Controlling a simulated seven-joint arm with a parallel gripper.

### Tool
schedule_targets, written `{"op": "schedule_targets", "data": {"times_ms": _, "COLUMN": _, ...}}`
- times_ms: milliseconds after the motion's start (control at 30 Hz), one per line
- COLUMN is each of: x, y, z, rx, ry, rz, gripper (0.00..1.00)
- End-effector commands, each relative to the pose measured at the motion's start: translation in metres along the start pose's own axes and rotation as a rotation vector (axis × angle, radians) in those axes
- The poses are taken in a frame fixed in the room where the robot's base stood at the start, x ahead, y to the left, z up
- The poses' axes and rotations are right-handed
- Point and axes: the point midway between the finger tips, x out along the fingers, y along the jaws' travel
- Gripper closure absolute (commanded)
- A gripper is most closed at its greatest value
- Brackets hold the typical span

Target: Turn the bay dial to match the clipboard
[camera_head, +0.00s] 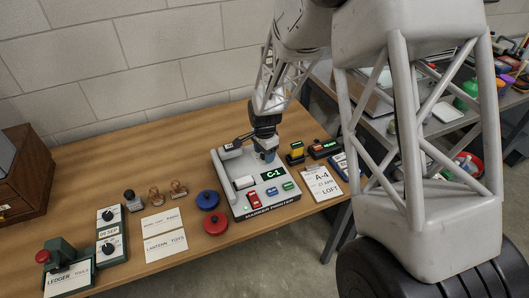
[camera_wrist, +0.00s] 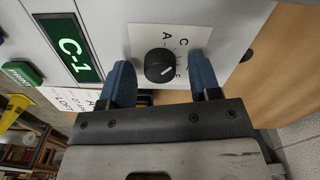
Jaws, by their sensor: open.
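The marker printer (camera_head: 285,205) stands on the wooden table, its green display (camera_head: 272,174) reading C-1. The display also shows sideways in the wrist view (camera_wrist: 68,46). A black round dial (camera_wrist: 159,66) with a white pointer mark sits on a white lettered plate, with A and C among its letters. My gripper (camera_wrist: 160,68) is open, one blue finger on each side of the dial; I cannot tell if they touch it. In the head view my gripper (camera_head: 266,154) is over the printer's back and hides the dial. The clipboard sheet (camera_head: 320,184), right of the printer, reads A-4 and LOFT.
A green PRINT button (camera_wrist: 21,73) is near the display. Blue (camera_head: 208,200) and red (camera_head: 215,223) round pads, stamps (camera_head: 178,190) and a two-knob date unit (camera_head: 111,236) are left of the printer. A yellow-topped stamp (camera_head: 296,152) stands close on its right.

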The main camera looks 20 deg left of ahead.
Motion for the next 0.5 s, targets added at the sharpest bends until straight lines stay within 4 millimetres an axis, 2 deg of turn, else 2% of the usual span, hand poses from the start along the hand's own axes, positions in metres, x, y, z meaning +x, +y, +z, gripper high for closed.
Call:
{"op": "schedule_targets", "data": {"times_ms": 67, "x": -0.0001, "y": 0.0, "z": 0.0, "rx": 0.0, "ry": 0.0, "rz": 0.0, "gripper": 0.43}}
{"op": "schedule_targets", "data": {"times_ms": 367, "x": -0.0002, "y": 0.0001, "z": 0.0, "rx": 0.0, "ry": 0.0, "rz": 0.0, "gripper": 0.89}}
{"op": "schedule_targets", "data": {"times_ms": 400, "x": -0.0002, "y": 0.0001, "z": 0.0, "rx": 0.0, "ry": 0.0, "rz": 0.0, "gripper": 0.92}}
{"op": "schedule_targets", "data": {"times_ms": 500, "x": -0.0002, "y": 0.0001, "z": 0.0, "rx": -0.003, "ry": 0.0, "rz": 0.0, "gripper": 0.92}}
